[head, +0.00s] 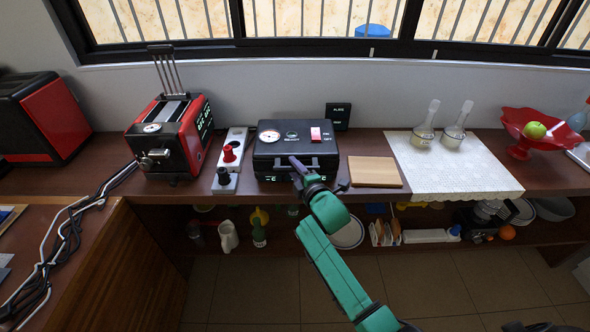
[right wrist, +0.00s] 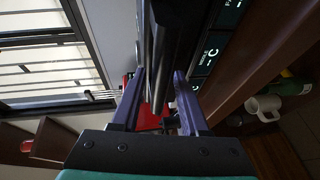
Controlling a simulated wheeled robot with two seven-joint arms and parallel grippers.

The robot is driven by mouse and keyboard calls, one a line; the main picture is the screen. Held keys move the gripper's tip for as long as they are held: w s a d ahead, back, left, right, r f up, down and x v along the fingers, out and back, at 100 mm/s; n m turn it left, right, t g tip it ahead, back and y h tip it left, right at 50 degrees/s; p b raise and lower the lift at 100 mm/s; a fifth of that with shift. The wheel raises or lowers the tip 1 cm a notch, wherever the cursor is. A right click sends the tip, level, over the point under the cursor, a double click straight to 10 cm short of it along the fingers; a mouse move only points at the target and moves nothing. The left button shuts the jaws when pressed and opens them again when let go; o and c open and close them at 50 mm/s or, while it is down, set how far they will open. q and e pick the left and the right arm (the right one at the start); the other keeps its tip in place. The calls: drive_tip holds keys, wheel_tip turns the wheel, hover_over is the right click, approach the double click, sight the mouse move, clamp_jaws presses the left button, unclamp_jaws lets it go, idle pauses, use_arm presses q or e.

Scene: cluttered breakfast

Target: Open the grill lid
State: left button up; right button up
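The grill (head: 290,135) is a black box with a dial and a red switch on its top, standing on the counter. Its lid is down. My right gripper (head: 297,168) is at the grill's front, by the handle. In the right wrist view the two fingers of my right gripper (right wrist: 158,105) are apart, with the black handle (right wrist: 160,60) running between them. A gap shows beside the handle, so the fingers do not look closed on it. Part of the handle is hidden by the gripper in the head view. My left gripper is not in view.
A red toaster (head: 170,138) and black and red knobs (head: 228,152) stand left of the grill. A wooden board (head: 375,171) lies close on its right, then a white cloth (head: 450,175) with two flasks. The window wall is behind. A shelf below holds dishes.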

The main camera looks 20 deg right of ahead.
clamp_jaws()
idle(1.2)
